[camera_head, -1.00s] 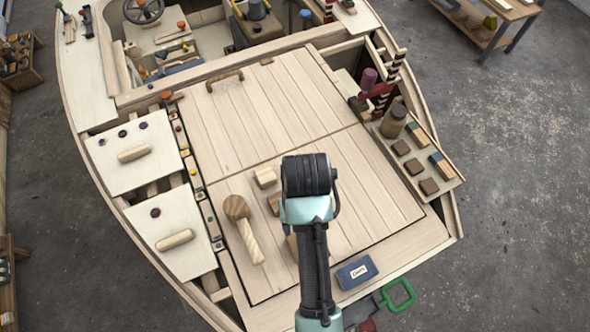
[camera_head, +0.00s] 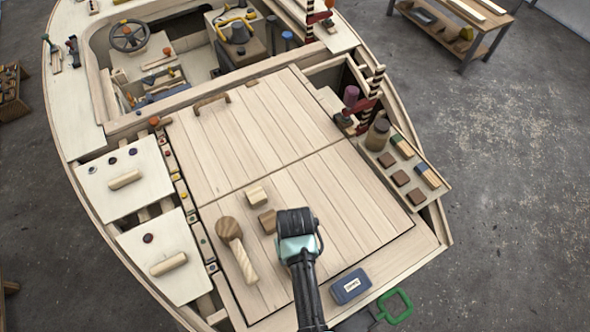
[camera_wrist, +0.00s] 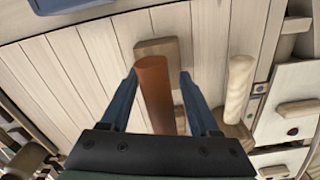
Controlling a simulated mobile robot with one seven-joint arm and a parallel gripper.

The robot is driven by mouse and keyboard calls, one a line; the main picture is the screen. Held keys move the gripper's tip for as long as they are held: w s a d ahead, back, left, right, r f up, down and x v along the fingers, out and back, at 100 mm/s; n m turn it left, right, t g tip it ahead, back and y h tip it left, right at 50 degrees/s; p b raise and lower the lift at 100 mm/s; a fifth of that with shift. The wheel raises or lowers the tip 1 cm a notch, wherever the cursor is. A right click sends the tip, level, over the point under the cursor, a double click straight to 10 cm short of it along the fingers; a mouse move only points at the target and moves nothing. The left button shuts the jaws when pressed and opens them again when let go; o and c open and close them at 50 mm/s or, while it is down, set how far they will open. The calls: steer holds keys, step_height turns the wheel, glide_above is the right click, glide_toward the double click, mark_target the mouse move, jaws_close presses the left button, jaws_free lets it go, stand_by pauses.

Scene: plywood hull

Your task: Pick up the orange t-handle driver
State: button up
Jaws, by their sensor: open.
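In the wrist view, an orange-brown cylinder (camera_wrist: 154,85), seemingly the t-handle driver's handle, lies between my gripper's fingers. A flat brown wooden piece (camera_wrist: 158,46) shows behind its far end; whether they are joined I cannot tell. My gripper (camera_wrist: 159,78) is open, with a blue finger on each side of the cylinder and visible gaps. In the head view my wrist (camera_head: 297,232) is over the near hatch boards, and it hides the fingers and the cylinder.
A blue box (camera_head: 351,286) and a green-handled tool (camera_head: 395,305) are at the near right. The hatch (camera_head: 340,190) is clear to the right.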

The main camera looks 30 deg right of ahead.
steer(key=shift+f, duration=0.2)
jaws_close()
stand_by(0.4)
